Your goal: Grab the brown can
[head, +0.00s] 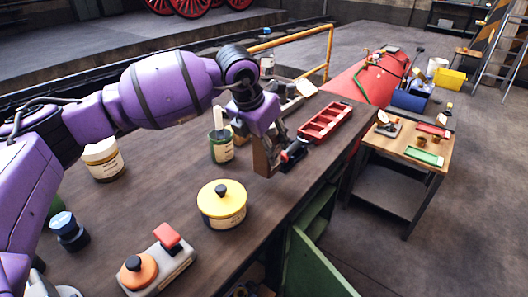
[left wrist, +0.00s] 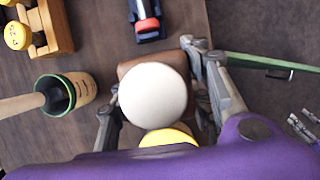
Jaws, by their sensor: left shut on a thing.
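My left gripper (head: 267,158) is over the dark workbench, shut on the brown can. The can (head: 262,159) looks brown on its side and is partly covered by the fingers in the head view. In the left wrist view a round white top (left wrist: 153,95) sits between the fingers of the left gripper (left wrist: 158,98), with brown showing around its upper edge. I cannot tell if the can touches the bench. Grey finger-like parts (left wrist: 303,126) show at the right edge of the left wrist view and may be my right gripper; their opening is unclear.
A green can with a brush (head: 221,148) stands left of the gripper, a yellow-lidded tin (head: 222,207) in front. A black and red item (head: 293,153) and a red tray (head: 325,123) lie beyond. A green cabinet door (head: 315,265) stands open below the bench edge.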

